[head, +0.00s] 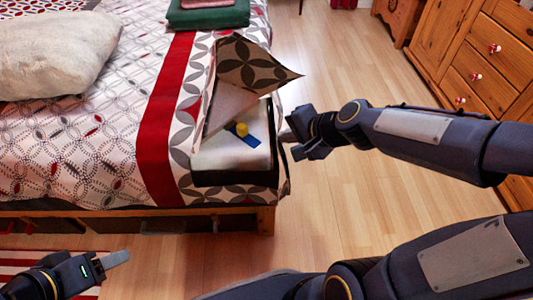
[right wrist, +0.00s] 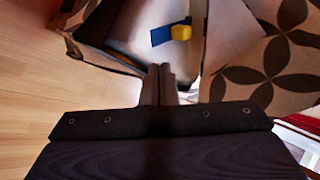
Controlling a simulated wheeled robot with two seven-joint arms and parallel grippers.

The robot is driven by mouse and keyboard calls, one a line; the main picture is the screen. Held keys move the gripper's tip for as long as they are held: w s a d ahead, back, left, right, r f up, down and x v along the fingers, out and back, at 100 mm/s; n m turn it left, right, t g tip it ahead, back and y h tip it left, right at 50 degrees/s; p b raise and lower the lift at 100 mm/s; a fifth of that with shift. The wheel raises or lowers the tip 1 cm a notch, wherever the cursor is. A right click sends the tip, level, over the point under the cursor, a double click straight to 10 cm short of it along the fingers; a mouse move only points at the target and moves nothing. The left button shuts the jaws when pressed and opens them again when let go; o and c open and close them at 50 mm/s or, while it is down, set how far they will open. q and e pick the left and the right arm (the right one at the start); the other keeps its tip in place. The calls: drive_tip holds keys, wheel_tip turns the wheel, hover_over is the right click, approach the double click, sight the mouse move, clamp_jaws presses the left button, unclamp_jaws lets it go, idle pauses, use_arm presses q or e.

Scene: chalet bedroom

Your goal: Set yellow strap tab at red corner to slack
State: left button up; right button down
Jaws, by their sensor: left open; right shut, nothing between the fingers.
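A small yellow tab (head: 242,129) sits on a blue strap (head: 246,140) on the pale mattress corner (head: 215,157), below a folded-back flap of patterned cover (head: 255,68). A red band (head: 158,150) runs across the bedspread beside this corner. In the right wrist view the yellow tab (right wrist: 181,32) lies at the right end of the blue strap (right wrist: 160,36), beyond my fingers. My right gripper (head: 287,138) is beside the bed corner, right of the tab and apart from it; its fingers (right wrist: 159,72) are shut and empty. My left gripper (head: 125,258) is low at the left, open, far from the tab.
The wooden bed frame (head: 245,219) runs below the mattress. A white pillow (head: 58,55) and a folded green blanket (head: 207,14) lie on the bed. A wooden dresser (head: 485,60) stands at the upper right. Clear wooden floor (head: 325,65) lies between bed and dresser.

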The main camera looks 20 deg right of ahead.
sight(246, 134)
drive_tip(key=b+x, duration=0.3)
drive_tip(key=x, duration=0.7)
drive_tip(key=shift+s+f+b, duration=0.1)
drive_tip(key=shift+f+b, duration=0.15)
drive_tip(key=shift+b, duration=0.15)
drive_tip(key=shift+w+a+r+p, duration=0.15)
drive_tip(key=shift+w+a+p, duration=0.15)
drive_tip(key=shift+w, duration=0.3)
drive_tip(key=shift+w+a+r+p, duration=0.1)
drive_tip(key=shift+w+a+p, duration=0.2)
drive_tip(key=shift+w, duration=0.25)
use_arm(q)
drive_tip(key=shift+f, duration=1.45)
use_arm(e)
drive_tip(key=shift+w+a, duration=0.3)
drive_tip(key=shift+w, duration=0.4)
